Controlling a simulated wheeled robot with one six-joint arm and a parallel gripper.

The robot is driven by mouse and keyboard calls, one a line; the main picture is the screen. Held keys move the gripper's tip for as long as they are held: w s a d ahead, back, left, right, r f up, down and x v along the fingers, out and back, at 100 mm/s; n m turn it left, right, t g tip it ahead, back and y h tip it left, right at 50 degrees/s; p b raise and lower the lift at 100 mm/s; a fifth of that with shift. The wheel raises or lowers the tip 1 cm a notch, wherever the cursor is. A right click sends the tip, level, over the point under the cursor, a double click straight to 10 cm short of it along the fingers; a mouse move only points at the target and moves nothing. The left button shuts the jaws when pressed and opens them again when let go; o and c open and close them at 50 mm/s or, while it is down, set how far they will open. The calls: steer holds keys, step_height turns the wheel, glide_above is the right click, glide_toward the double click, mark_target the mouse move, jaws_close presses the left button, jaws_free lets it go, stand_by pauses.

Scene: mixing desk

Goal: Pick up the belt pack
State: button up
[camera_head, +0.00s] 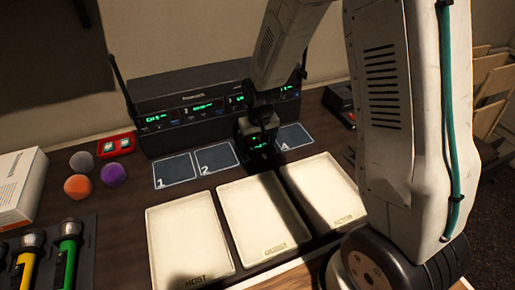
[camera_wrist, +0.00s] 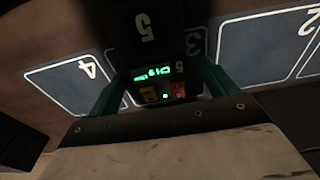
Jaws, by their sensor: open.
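The belt pack (camera_head: 262,145) is a small black box with a green lit display, standing at the pad between those marked 2 and 4. In the wrist view the belt pack (camera_wrist: 158,84) shows its green display, small coloured marks and a white 5. My gripper (camera_head: 258,118) is directly over it in the head view, hiding its upper part. In the wrist view my gripper (camera_wrist: 160,88) has its two teal fingers apart, one on each side of the belt pack. I cannot tell whether either finger touches it.
Behind stands a black receiver rack (camera_head: 180,112) with lit displays and antennas. In front are three pale trays, HOST (camera_head: 188,235), GUEST (camera_head: 262,215) and ACTOR (camera_head: 325,190). Foam balls (camera_head: 78,187), a red item (camera_head: 115,146) and flashlights (camera_head: 68,245) lie left.

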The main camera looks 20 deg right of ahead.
steer(key=c, duration=1.2)
steer(key=shift+r, duration=0.1)
